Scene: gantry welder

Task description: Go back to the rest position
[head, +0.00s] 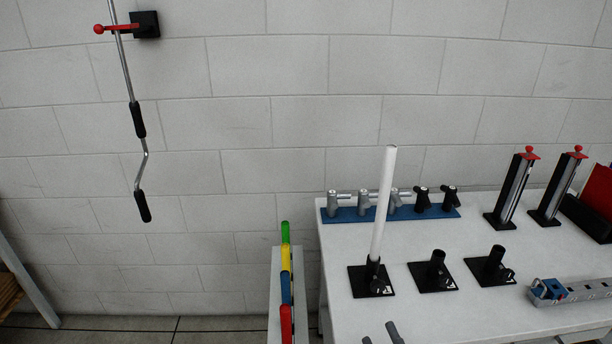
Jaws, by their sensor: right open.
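Only the two dark fingertips of my right gripper (381,335) show, at the bottom edge of the head view, over the near left part of the white table (440,318). They are apart with nothing seen between them, so it is open. The rest of my right arm is out of frame. My left gripper is not in view.
A white rod (384,200) stands upright, slightly tilted, in a black holder (371,279); two similar holders are empty. A blue rack (345,214) with several torch-like parts stands behind. Coloured cylinders (286,285) line a narrow stand left. A crank (138,120) hangs on the wall.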

